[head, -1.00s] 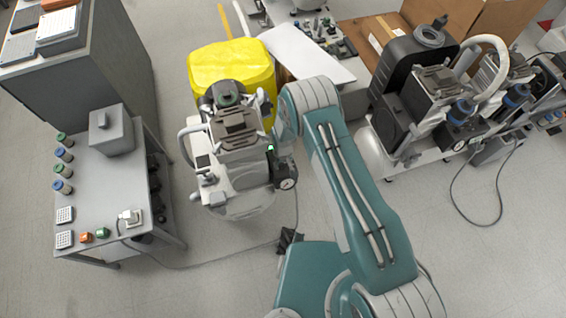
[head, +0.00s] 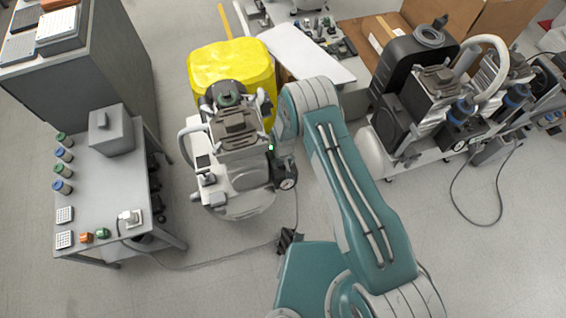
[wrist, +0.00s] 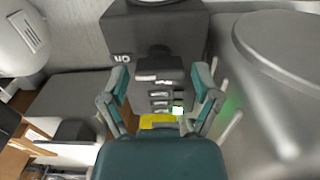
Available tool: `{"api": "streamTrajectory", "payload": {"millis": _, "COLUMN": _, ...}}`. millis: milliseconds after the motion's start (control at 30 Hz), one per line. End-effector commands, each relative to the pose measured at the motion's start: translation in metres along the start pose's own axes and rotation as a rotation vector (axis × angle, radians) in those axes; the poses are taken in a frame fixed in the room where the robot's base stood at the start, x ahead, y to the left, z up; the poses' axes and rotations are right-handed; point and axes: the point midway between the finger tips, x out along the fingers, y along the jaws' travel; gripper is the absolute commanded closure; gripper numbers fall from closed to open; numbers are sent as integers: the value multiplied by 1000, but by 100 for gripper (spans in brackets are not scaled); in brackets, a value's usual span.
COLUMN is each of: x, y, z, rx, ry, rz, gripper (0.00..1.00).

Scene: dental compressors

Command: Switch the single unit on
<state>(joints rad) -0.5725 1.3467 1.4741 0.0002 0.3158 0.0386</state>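The single unit, a compressor with a pale tank (head: 240,205) and a grey motor head, stands on the floor in the middle of the head view. A dark box with a pressure gauge (head: 287,184) is on its right side, with a small green light (head: 271,147) above. Contact cannot be told. My gripper is mostly hidden in the head view.
A yellow bin (head: 230,65) stands behind the unit. A grey table (head: 95,190) with an outlet and small parts is left. Larger compressors (head: 425,100) stand right. A cable (head: 215,264) crosses the floor in front. The pale tank (wrist: 285,75) is close right in the wrist view.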

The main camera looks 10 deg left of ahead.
Motion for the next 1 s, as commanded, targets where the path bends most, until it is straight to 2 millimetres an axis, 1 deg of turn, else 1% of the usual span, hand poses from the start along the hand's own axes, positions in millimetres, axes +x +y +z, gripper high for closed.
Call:
{"api": "streamTrajectory", "payload": {"millis": 367, "x": -1, "y": 0, "z": 2, "rx": -1, "ry": -2, "rz": -1, "gripper": 6}}
{"api": "streamTrajectory", "payload": {"millis": 467, "x": -6, "y": 0, "z": 1, "rx": -1, "ry": -2, "rz": -1, "gripper": 6}}
{"api": "streamTrajectory", "payload": {"millis": 567, "x": -18, "y": 0, "z": 0, "rx": -1, "ry": -1, "rz": -1, "gripper": 6}}
{"api": "streamTrajectory", "payload": {"millis": 900, "x": -83, "y": 0, "z": -1, "rx": -1, "ry": 0, "rz": 0, "gripper": 6}}
{"api": "streamTrajectory", "payload": {"millis": 1000, "x": -99, "y": 0, "z": -1, "rx": -1, "ry": -2, "rz": 0, "gripper": 6}}
